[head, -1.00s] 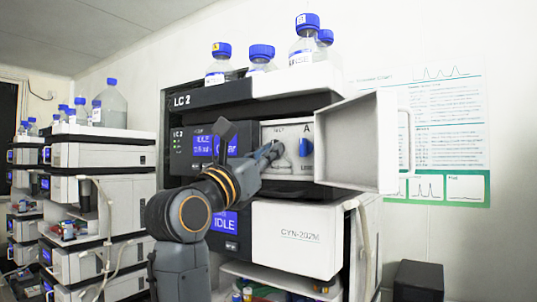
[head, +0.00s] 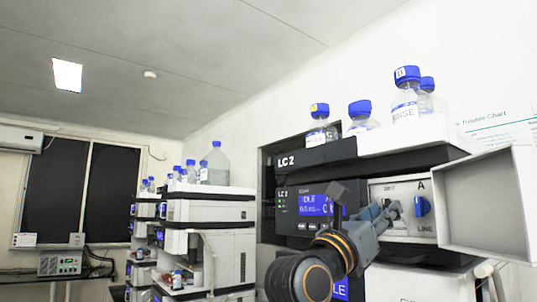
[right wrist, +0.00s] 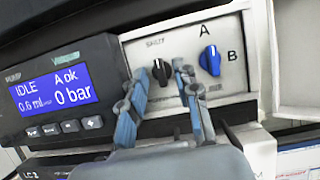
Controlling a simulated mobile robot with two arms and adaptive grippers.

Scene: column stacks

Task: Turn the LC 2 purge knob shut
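The LC 2 stack (head: 315,152) stands at the right in the head view, with a white valve panel (head: 385,188) beside its blue screen. In the right wrist view, a small round black knob (right wrist: 161,71) sits on this panel, left of a blue pointer knob (right wrist: 209,60) with marks A and B. The black knob appears to be the purge knob, but its label is too blurred to read surely. My right gripper (right wrist: 162,76) is open, its fingertips on either side of the black knob, with no clear contact. In the head view, the right gripper (head: 388,213) hides that knob.
An open white door (head: 486,205) stands out just right of the panel. Capped bottles (head: 405,100) stand on top of the stack. Another instrument stack (head: 210,240) stands further left. A black control display (right wrist: 60,92) adjoins the panel.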

